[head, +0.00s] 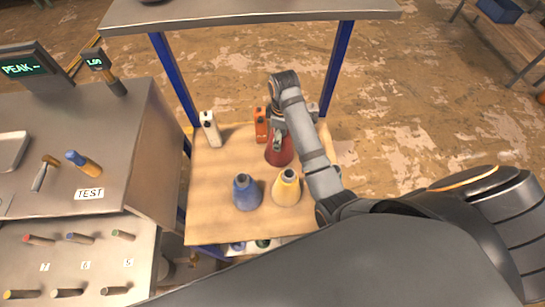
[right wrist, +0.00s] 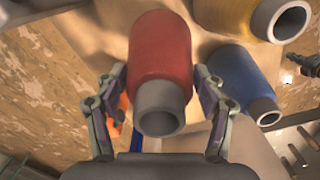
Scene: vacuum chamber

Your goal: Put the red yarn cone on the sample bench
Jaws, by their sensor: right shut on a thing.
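The red yarn cone (head: 281,154) stands on a wooden shelf top (head: 215,205) between blue posts, its upper part hidden by my right gripper (head: 279,138). In the right wrist view the red cone (right wrist: 160,48) has a grey neck, and the fingers of my right gripper (right wrist: 160,88) lie on both sides of it. The gripper is shut on the cone. I cannot tell whether its base is lifted off the wood. My left gripper is not in view. No label tells which surface is the sample bench.
A blue cone (head: 246,193) and a yellow cone (head: 287,187) stand nearby on the wood. A white bottle (head: 210,129) and an orange bottle (head: 261,124) stand behind. A grey metal shelf (head: 250,10) is above. A metal bench (head: 120,150) marked TEST is at left.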

